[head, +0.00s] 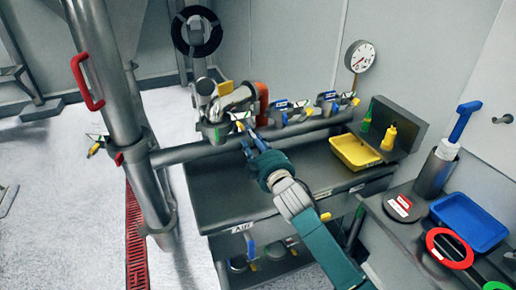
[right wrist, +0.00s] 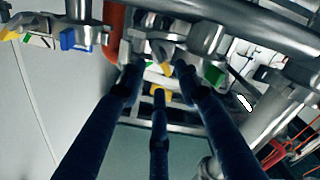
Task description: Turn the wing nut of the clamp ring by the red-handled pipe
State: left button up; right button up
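An orange-red curved handle (head: 262,100) stands beside a steel pipe fitting (head: 232,98) above the dark bench; part of it shows in the right wrist view (right wrist: 114,32). A metal clamp ring (head: 214,131) with small green and yellow parts sits below this fitting. In the right wrist view a yellow piece (right wrist: 159,92), perhaps the wing nut, shows between the fingers. My right gripper (head: 246,140) reaches up to the clamp from below. Its dark blue fingers (right wrist: 160,82) are spread; I cannot tell whether they touch anything. My left gripper is not in view.
A thick vertical pipe (head: 108,70) with a red handle (head: 85,80) stands at left. A horizontal pipe (head: 185,153) crosses to the bench. Other clamps (head: 290,112) line up to the right. A yellow tray (head: 354,152), a gauge (head: 360,56) and a blue tray (head: 470,222) are at right.

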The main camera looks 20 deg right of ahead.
jog(key=s, duration=0.6)
jog(key=shift+d, duration=0.1)
